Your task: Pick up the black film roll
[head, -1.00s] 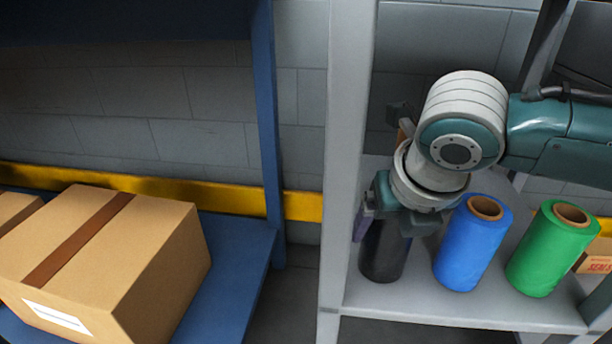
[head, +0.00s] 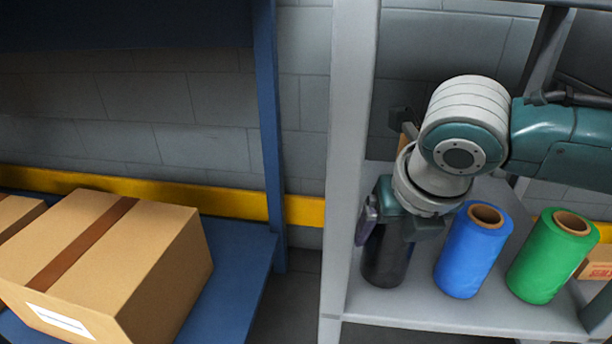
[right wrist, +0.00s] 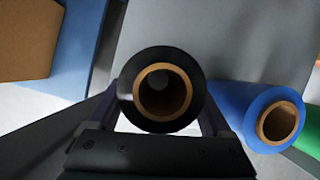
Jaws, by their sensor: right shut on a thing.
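The black film roll (head: 387,258) stands upright on the grey shelf, left of the blue roll. Its upper part is hidden behind my right gripper (head: 392,228) in the head view. In the right wrist view the black film roll (right wrist: 191,80) shows from above, with its brown cardboard core. My right gripper (right wrist: 163,118) is shut on it, with a finger on each side. I cannot tell whether the roll is clear of the shelf. My left gripper is not in view.
A blue roll (head: 473,255) stands close right of the black one, and a green roll (head: 552,262) stands beyond it. The grey shelf post (head: 345,170) is close on the left. A cardboard box (head: 110,260) sits on the blue rack (head: 245,265) at left.

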